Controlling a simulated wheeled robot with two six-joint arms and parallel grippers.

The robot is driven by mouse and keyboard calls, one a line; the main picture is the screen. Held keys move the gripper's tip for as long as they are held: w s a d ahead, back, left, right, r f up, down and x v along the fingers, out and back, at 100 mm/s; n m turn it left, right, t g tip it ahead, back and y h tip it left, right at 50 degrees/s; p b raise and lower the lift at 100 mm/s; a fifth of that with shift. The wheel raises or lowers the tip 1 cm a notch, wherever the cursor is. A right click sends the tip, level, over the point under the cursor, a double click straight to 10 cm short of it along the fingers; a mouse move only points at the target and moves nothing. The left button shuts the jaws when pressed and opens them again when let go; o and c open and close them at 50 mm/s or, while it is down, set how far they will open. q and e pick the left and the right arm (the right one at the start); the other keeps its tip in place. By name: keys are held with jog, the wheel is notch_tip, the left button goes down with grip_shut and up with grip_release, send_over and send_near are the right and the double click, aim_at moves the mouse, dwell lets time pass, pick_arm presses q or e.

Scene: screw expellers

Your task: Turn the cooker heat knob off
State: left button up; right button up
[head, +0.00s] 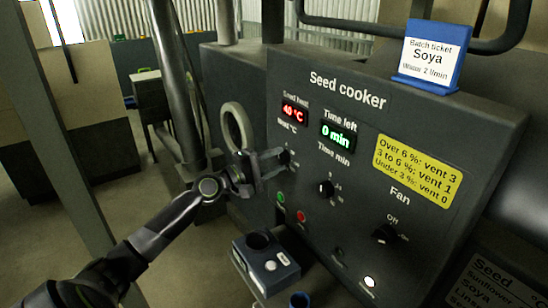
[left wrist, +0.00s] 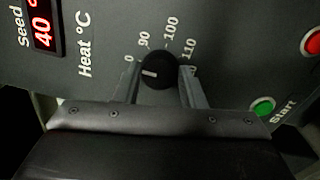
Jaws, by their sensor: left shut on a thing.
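The heat knob (left wrist: 158,72) is black and round with a white pointer mark, on the grey seed cooker panel (head: 330,85). My left gripper (left wrist: 158,88) has a finger on each side of the knob and is shut on it. In the head view the left gripper (head: 276,158) reaches the panel from the left. In the left wrist view the pointer lies toward the left finger, below a partly hidden label ending in 0. Labels 90, 100 and 110 are readable; the fingers cover others. The seed heat display (head: 294,112) reads 40 °C. My right gripper is not in view.
The time knob (head: 326,188) and fan knob (head: 384,234) are farther right on the panel. Green (head: 281,197) and red (head: 301,216) buttons sit below the heat knob. A dark device (head: 266,264) stands below the panel. A blue holder (head: 432,52) carries a Soya batch ticket.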

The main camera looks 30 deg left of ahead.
pick_arm(q)
jog(key=shift+r+n, duration=0.1)
jog(key=shift+n, duration=0.2)
jog(key=o, duration=1)
